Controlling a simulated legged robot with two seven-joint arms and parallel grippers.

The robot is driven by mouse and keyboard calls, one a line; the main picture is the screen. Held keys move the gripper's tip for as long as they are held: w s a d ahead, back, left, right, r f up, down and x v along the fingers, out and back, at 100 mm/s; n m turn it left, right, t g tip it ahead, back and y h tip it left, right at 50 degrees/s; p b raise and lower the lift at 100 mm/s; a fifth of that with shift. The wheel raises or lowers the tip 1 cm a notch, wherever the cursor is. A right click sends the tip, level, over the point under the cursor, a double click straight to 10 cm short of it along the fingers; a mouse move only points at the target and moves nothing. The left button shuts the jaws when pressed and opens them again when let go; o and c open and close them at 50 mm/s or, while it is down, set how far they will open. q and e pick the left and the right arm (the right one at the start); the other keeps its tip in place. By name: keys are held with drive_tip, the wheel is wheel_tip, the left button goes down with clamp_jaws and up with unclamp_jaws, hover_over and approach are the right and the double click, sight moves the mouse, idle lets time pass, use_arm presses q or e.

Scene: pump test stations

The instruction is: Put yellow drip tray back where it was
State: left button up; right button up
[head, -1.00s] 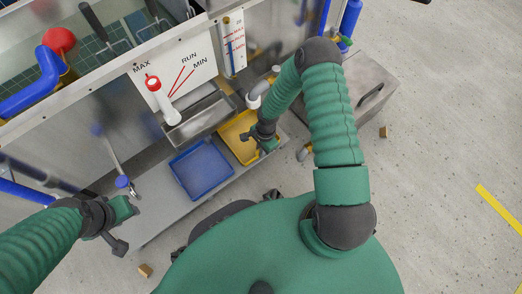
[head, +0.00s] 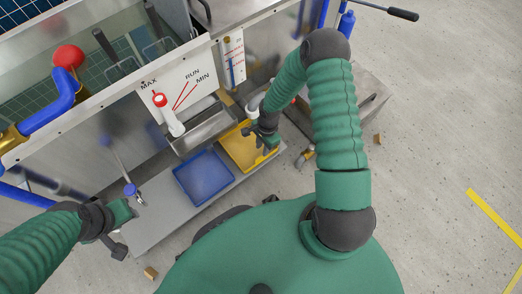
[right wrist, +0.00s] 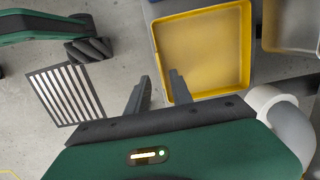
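The yellow drip tray (head: 236,152) sits on the low grey shelf of the station, right of a blue tray (head: 203,177). It also shows in the right wrist view (right wrist: 205,50), flat and empty, with its near left corner by my fingers. My right gripper (head: 268,146) is over the tray's right side in the head view. In the right wrist view its two fingers (right wrist: 160,76) are apart, with the tray's left rim between them in the picture. I cannot tell whether they touch it. My left gripper (head: 122,230) is at the shelf's left end, away from both trays; its fingers are unclear.
A steel trough (head: 205,128) and a panel marked MAX, RUN, MIN (head: 180,92) with a red-knobbed lever (head: 168,113) stand above the trays. A grey pipe elbow (right wrist: 285,118) is close to my right gripper. Open floor (head: 440,130) lies to the right.

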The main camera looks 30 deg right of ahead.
wheel_tip(320, 180, up, 2)
drive_tip(key=shift+d+r+p, duration=0.1)
drive_tip(key=shift+r+p, duration=0.1)
drive_tip(key=shift+p, duration=0.1)
use_arm(q)
drive_tip(key=shift+r, duration=0.6)
use_arm(e)
drive_tip(key=s+a+r+n+t, duration=0.1)
drive_tip(key=s+a+r+n, duration=0.2)
drive_tip(key=r+n, duration=0.5)
drive_tip(key=s+a+r+n+t+h, duration=0.1)
drive_tip(key=s+a+r+n, duration=0.3)
drive_tip(key=r+n, duration=0.5)
wheel_tip(320, 180, up, 8)
drive_tip(key=shift+s+a+f+t, duration=0.2)
drive_tip(key=shift+t, duration=0.2)
